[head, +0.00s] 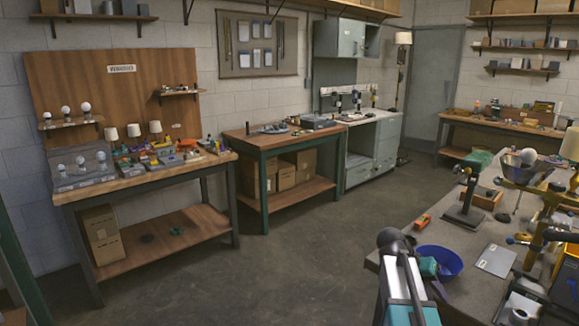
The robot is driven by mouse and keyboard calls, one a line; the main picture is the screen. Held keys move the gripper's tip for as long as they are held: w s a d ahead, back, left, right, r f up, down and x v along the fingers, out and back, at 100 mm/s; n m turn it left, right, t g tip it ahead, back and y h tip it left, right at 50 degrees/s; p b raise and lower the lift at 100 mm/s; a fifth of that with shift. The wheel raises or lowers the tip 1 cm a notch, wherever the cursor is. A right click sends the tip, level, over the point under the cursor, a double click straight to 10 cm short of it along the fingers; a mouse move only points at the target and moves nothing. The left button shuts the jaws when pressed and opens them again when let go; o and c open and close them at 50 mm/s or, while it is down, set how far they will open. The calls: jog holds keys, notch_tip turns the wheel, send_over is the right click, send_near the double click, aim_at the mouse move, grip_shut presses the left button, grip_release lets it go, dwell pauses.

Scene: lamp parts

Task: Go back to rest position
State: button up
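White lamp shades (155,128) and bulbs stand on the left wooden bench (100,190) in front of its wooden back panel. More bulbs (66,112) sit on a small shelf on that panel. On the workbench at the right (465,285) stands a dark post on a flat base (466,205). A blue bowl (440,262) lies near that workbench's front edge, with a teal piece at it. A pale and dark link, which looks like part of my arm, rises at the bottom centre. I cannot make out my gripper.
An orange tool (422,222) and a grey plate (496,260) lie on the right workbench, with yellow frame parts beyond. A middle bench (285,138), a grey cabinet (385,140) and a back bench (500,125) line the walls. The grey floor (270,270) between them is clear.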

jog(key=s+a+f+n+g+y+b, duration=0.15)
jog(key=s+a+f, duration=0.3)
jog(key=f, duration=0.55)
jog(key=s+a+f+n+y, duration=0.1)
jog(key=s+a+f+n, duration=0.3)
jog(key=f, duration=0.6)
jog(key=s+a+f+m+y, duration=0.1)
jog(key=s+a+f+y, duration=0.15)
jog(key=a+f, duration=0.55)
jog(key=s+a+f+n+g+y+b, duration=0.1)
jog(key=s+a+f, duration=0.4)
jog(key=s+f, duration=0.5)
jog(key=s+a+f+n+g+y, duration=0.2)
jog(key=s+a+f, duration=0.4)
jog(key=s+f, duration=0.4)
jog(key=s, duration=0.4)
jog(key=shift+a+f+b, duration=0.15)
jog(key=shift+f+b, duration=0.1)
jog(key=shift+b, duration=0.15)
jog(key=shift+s+a+n, duration=0.1)
jog(key=shift+a+n, duration=0.05)
jog(key=shift+n, duration=0.1)
